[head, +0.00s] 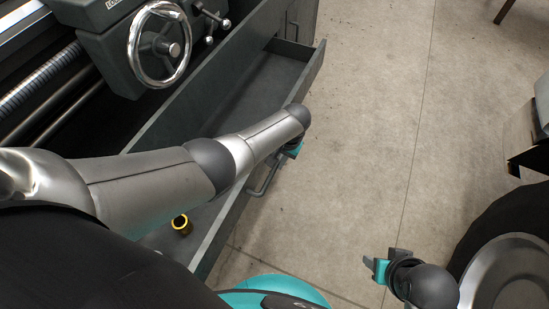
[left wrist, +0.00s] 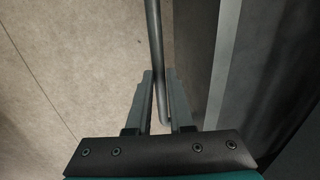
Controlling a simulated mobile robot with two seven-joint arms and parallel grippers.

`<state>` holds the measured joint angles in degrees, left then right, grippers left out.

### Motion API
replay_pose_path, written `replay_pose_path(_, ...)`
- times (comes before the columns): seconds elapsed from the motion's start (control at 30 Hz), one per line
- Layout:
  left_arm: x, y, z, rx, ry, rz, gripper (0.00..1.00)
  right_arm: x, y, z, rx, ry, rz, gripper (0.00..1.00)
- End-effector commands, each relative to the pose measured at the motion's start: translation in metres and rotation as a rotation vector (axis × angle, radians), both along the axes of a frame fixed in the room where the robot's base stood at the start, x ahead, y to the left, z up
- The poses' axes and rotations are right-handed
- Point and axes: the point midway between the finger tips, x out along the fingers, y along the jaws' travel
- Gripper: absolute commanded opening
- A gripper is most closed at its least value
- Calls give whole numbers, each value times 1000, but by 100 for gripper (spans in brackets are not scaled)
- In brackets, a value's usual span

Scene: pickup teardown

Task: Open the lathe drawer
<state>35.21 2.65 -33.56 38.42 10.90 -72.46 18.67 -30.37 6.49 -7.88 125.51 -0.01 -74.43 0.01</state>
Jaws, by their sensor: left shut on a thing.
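The lathe drawer (head: 312,72) is pulled out from under the lathe, and its inside shows in the head view. Its handle (head: 262,186) is a dark bar on the outer face of the drawer front. My left gripper (head: 290,148) is at the far end of this handle, partly hidden by my arm. In the left wrist view the handle bar (left wrist: 155,45) runs between the two fingers of my left gripper (left wrist: 159,88), which is shut on it. My right gripper (head: 376,266) is above the floor at the lower right, away from the drawer; its finger gap is unclear.
A yellow-and-black ring-shaped part (head: 181,224) lies in the near part of the drawer. The lathe handwheel (head: 160,48) stands above the drawer at the upper left. The concrete floor (head: 375,130) in front is clear. A metal object (head: 525,135) stands at the right edge.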

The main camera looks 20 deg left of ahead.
Motion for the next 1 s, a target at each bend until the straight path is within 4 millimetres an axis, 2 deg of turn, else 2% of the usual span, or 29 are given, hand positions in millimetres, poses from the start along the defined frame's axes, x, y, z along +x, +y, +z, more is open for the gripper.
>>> replay_pose_path(0.3, -1, -1, -1, -4, 3, 1, 0, 0, 0, 0, 0, -1, 0, 50)
replay_pose_path(0.33, -1, -1, -1, -4, 3, 1, 23, 0, 0, 0, 0, -1, 0, 50)
replay_pose_path(0.57, -1, -1, -1, -2, 2, 0, 49, 0, 0, 0, 0, -1, 0, 50)
replay_pose_path(0.97, 0, -1, 4, -2, 0, 0, 50, 1, 0, 2, 1, -3, 0, 50)
replay_pose_path(1.0, 0, -1, 6, -2, 0, 0, 50, -1, 0, -4, 0, 7, 0, 50)
